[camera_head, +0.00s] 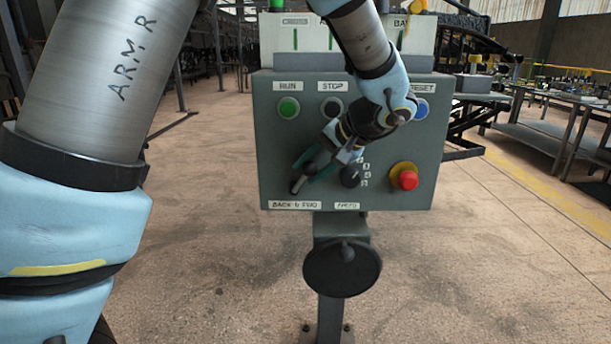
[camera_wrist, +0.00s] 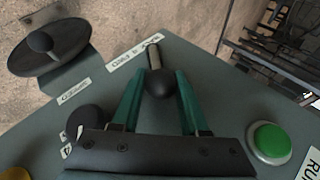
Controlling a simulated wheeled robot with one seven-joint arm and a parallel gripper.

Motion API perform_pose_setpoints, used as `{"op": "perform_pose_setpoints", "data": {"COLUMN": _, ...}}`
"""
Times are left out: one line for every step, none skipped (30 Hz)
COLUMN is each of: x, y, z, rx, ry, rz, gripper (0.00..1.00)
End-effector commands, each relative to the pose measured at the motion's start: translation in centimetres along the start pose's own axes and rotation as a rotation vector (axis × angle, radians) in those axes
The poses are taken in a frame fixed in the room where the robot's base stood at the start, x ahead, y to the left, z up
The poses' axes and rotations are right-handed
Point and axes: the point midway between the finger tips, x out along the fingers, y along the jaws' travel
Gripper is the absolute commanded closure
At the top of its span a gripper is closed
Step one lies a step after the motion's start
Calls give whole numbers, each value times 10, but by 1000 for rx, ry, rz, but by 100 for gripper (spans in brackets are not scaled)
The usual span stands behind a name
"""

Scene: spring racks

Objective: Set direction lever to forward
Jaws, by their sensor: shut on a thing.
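The direction lever (camera_head: 298,184) is at the lower left of the grey control panel, just above the label "BACK 0 FWD" (camera_head: 295,205). In the wrist view the lever's black ball knob (camera_wrist: 160,84) sits between the green fingers, with its short metal stem (camera_wrist: 153,56) running to the panel by the label (camera_wrist: 134,52). My gripper (camera_head: 314,164) is shut on the knob, and its fingers show on either side in the wrist view (camera_wrist: 155,78). In the head view the fingers and wrist partly hide the lever, so its exact setting is hard to read.
Close by on the panel (camera_head: 420,150) are a green RUN button (camera_head: 288,107), a black selector knob (camera_head: 350,176) and a red emergency button (camera_head: 407,180). A black handwheel (camera_head: 342,270) sits below the panel. Floor to the left is clear; workbenches (camera_head: 550,120) stand at right.

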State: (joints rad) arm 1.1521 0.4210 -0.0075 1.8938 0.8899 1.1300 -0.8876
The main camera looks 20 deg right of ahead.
Motion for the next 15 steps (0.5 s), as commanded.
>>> {"op": "perform_pose_setpoints", "data": {"x": 1, "y": 3, "z": -1, "rx": 7, "ry": 0, "rz": -13, "gripper": 100}}
{"op": "perform_pose_setpoints", "data": {"x": 0, "y": 4, "z": -1, "rx": 11, "ry": -2, "rz": -20, "gripper": 100}}
{"op": "perform_pose_setpoints", "data": {"x": 0, "y": 4, "z": -1, "rx": 16, "ry": -3, "rz": -28, "gripper": 100}}
{"op": "perform_pose_setpoints", "data": {"x": 0, "y": 5, "z": -1, "rx": 18, "ry": -5, "rz": -33, "gripper": 100}}
{"op": "perform_pose_setpoints", "data": {"x": 0, "y": 5, "z": -1, "rx": 20, "ry": -7, "rz": -38, "gripper": 100}}
{"op": "perform_pose_setpoints", "data": {"x": 0, "y": 5, "z": -1, "rx": 22, "ry": -8, "rz": -42, "gripper": 100}}
{"op": "perform_pose_setpoints", "data": {"x": 0, "y": 5, "z": -1, "rx": 23, "ry": -9, "rz": -45, "gripper": 100}}
{"op": "perform_pose_setpoints", "data": {"x": 0, "y": 5, "z": -1, "rx": 24, "ry": -9, "rz": -47, "gripper": 100}}
{"op": "perform_pose_setpoints", "data": {"x": 0, "y": 5, "z": -1, "rx": 25, "ry": -9, "rz": -48, "gripper": 100}}
{"op": "perform_pose_setpoints", "data": {"x": 0, "y": 5, "z": -1, "rx": 25, "ry": -9, "rz": -49, "gripper": 100}}
{"op": "perform_pose_setpoints", "data": {"x": 0, "y": 5, "z": -1, "rx": 26, "ry": -10, "rz": -49, "gripper": 100}}
{"op": "perform_pose_setpoints", "data": {"x": 0, "y": 5, "z": -1, "rx": 26, "ry": -10, "rz": -50, "gripper": 100}}
{"op": "perform_pose_setpoints", "data": {"x": 0, "y": 5, "z": -1, "rx": 26, "ry": -10, "rz": -50, "gripper": 100}}
{"op": "perform_pose_setpoints", "data": {"x": 0, "y": 5, "z": -1, "rx": 26, "ry": -10, "rz": -49, "gripper": 100}}
{"op": "perform_pose_setpoints", "data": {"x": 0, "y": 5, "z": -1, "rx": 26, "ry": -9, "rz": -49, "gripper": 100}}
